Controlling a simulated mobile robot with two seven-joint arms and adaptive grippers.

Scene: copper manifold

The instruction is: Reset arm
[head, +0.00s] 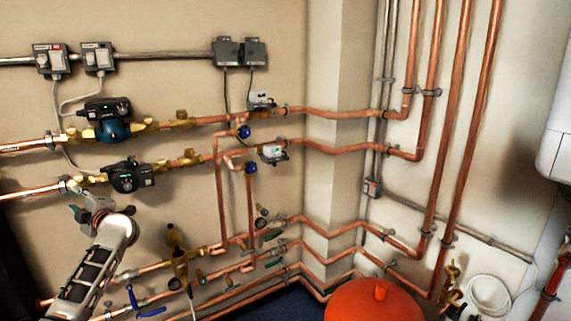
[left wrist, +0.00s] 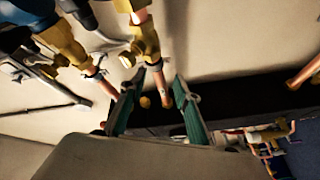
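My left arm (head: 98,245) rises from the bottom left in the head view and bends near the lower pipe run. Its gripper end (head: 80,205) is close to the wall pipes, just below and left of the lower black pump (head: 130,176). In the left wrist view, the two green-sided fingers of my left gripper (left wrist: 156,90) stand apart. A copper pipe end (left wrist: 162,85) and a small brass piece show in the gap, but I cannot tell how far behind the fingers they lie. Nothing is visibly gripped. My right gripper is not in view.
Copper pipes (head: 345,114) with brass valves run along the wall and round the corner. A blue valve lever (head: 146,311) sits low beside my arm. An orange-red rounded vessel (head: 362,302) stands at bottom centre-right. Brass fittings (left wrist: 140,45) are near the fingers in the left wrist view.

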